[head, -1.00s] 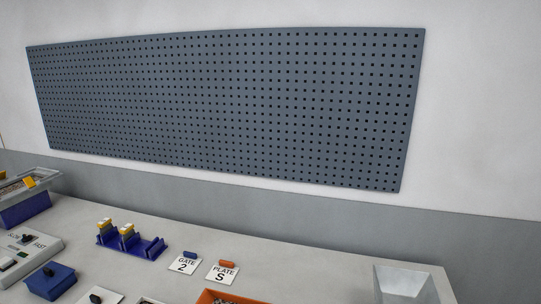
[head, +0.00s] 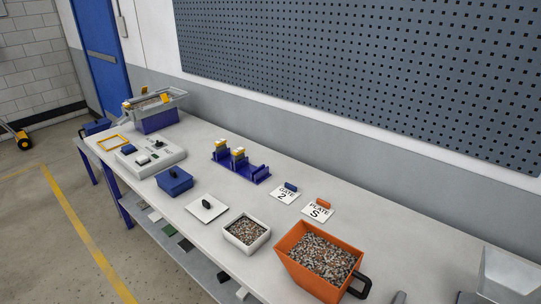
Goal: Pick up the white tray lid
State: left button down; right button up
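The white tray lid (head: 199,213) is a flat white square with a black knob (head: 206,204) on top. It lies flat on the bench near the front edge, left of the picture's middle. To its right stands a small white tray (head: 262,244), uncovered and filled with mixed gravel. The lid and the tray are apart. Neither of my grippers can be made out in the head view.
An orange bin (head: 300,277) of gravel with a black handle stands right of the tray. A blue lidded box (head: 174,186), a control panel (head: 135,168) and a blue rack (head: 255,178) are nearby. Cards reading GATE 2 (head: 285,197) and PLATE S (head: 317,213) lie behind.

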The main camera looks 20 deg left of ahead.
aim_at(207, 208)
jog(key=u, duration=1.2)
